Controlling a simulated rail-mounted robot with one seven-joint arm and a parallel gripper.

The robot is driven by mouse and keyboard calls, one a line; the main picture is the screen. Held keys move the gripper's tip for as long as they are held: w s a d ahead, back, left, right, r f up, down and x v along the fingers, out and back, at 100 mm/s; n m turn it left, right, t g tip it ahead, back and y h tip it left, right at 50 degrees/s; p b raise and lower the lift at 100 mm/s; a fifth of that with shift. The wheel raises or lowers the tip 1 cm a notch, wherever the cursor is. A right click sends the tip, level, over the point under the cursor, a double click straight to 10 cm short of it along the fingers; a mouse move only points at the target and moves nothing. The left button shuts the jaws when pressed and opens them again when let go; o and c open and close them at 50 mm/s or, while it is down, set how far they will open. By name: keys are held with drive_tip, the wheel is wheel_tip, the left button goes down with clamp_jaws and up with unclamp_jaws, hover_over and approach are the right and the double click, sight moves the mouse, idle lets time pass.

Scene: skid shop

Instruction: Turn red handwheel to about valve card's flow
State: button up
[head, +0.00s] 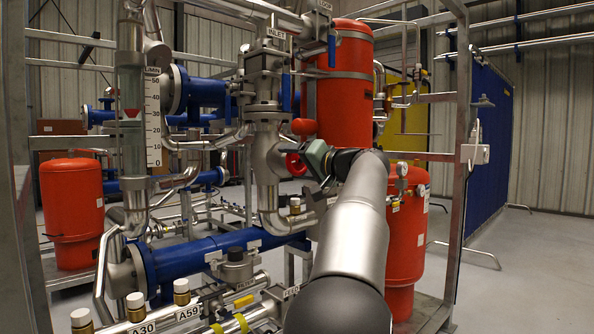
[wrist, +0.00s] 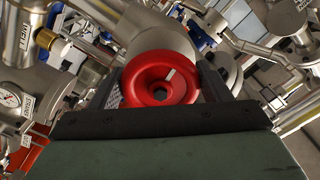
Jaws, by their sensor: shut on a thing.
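The red handwheel (wrist: 143,88) fills the middle of the wrist view, with a dark hub hole and a pale mark on its upper right. My gripper (wrist: 162,82) is shut on its rim, one dark finger at each side. In the head view the handwheel (head: 293,164) shows partly, on the steel valve body, with my gripper (head: 314,160) against it from the right. The flow meter (head: 131,140) stands at left, its L/MIN scale (head: 153,125) running from 0 to 50. A red float sits in its upper half; I cannot read it exactly. I cannot make out a valve card's text.
A large red tank (head: 345,85) stands just behind and above my gripper. Steel pipes and a blue horizontal vessel (head: 215,252) lie below left. A grey frame post (head: 462,180) stands at right. The open floor (head: 530,260) is clear at far right.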

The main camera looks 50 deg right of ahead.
drive_tip(key=shift+n, duration=0.5)
drive_tip(key=o, duration=1)
drive_tip(key=shift+c, duration=0.2)
drive_tip(key=shift+s, duration=0.1)
drive_tip(key=s+a+p, duration=0.1)
drive_tip(key=s+a, duration=0.1)
drive_tip(key=s, duration=1.5)
drive_tip(key=shift+a+p, duration=0.25)
drive_tip(key=shift+p, duration=0.1)
